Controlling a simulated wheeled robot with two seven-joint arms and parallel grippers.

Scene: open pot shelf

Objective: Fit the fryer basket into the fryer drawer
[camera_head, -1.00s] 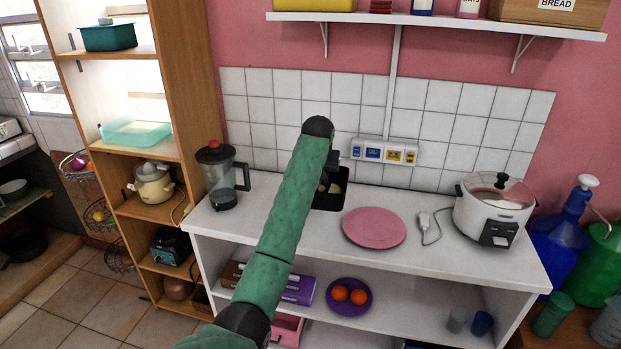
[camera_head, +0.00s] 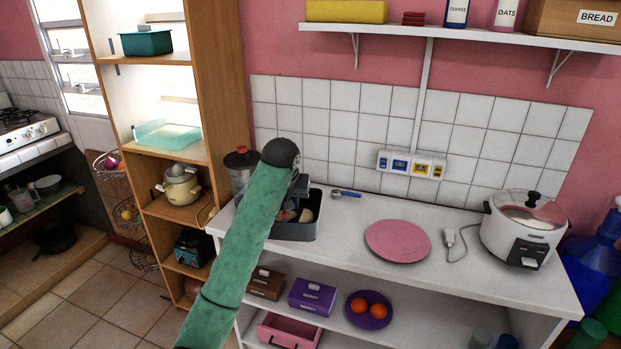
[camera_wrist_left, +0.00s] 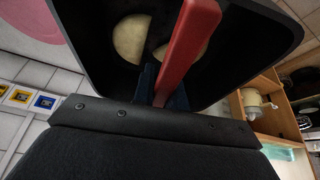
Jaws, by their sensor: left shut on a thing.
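A dark grey, open-topped container (camera_head: 300,234) with pale round food pieces inside is on the left part of the white counter. In the left wrist view its black inside (camera_wrist_left: 100,50) shows pale round pieces (camera_wrist_left: 131,38) and a red handle (camera_wrist_left: 188,40) crossing it. My left gripper (camera_head: 292,208) is over the container, partly hidden by my arm. In the wrist view its dark blue fingers (camera_wrist_left: 160,88) are shut at the red handle. I cannot tell whether basket and drawer are two separate parts here, or whether one sits in the other. My right gripper is not in view.
A blender (camera_head: 241,165) stands left of the container, partly behind my arm. A pink plate (camera_head: 397,241) and a rice cooker (camera_head: 522,232) are to the right. A small blue-handled thing (camera_head: 347,193) lies near the tiled wall. The counter front is clear.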

